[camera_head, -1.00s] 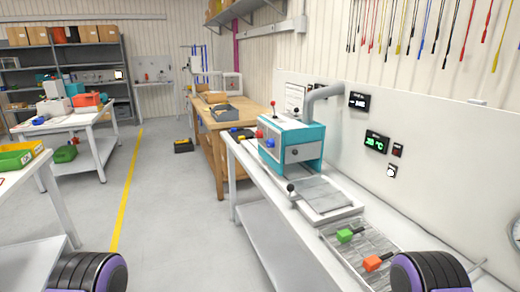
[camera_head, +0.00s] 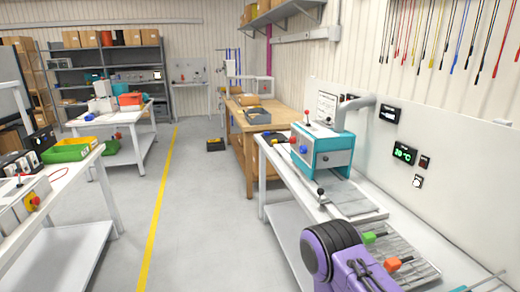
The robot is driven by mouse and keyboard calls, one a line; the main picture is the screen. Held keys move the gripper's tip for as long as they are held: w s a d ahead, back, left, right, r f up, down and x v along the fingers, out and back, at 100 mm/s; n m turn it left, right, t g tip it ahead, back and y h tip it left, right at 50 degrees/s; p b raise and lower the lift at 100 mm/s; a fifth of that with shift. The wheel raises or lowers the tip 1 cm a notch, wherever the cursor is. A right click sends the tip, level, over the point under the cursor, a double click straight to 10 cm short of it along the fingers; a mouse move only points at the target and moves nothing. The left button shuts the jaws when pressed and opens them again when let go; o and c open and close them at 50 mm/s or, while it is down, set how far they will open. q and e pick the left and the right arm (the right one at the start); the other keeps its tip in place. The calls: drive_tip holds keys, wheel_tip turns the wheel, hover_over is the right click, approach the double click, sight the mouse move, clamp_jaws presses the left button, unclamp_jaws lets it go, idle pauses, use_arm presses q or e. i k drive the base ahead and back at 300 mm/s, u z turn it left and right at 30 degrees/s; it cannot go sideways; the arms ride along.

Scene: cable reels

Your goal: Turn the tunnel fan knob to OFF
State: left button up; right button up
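A purple and black link of my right arm shows at the bottom; neither gripper is visible.
A black-knobbed lever (camera_head: 320,192) stands before the machine. Green (camera_head: 374,237) and orange (camera_head: 393,264) handles lie on a rack nearer me.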

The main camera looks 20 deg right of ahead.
sight(303, 150)
drive_tip(key=i, duration=3.05)
drive_tip(key=z, duration=2.1)
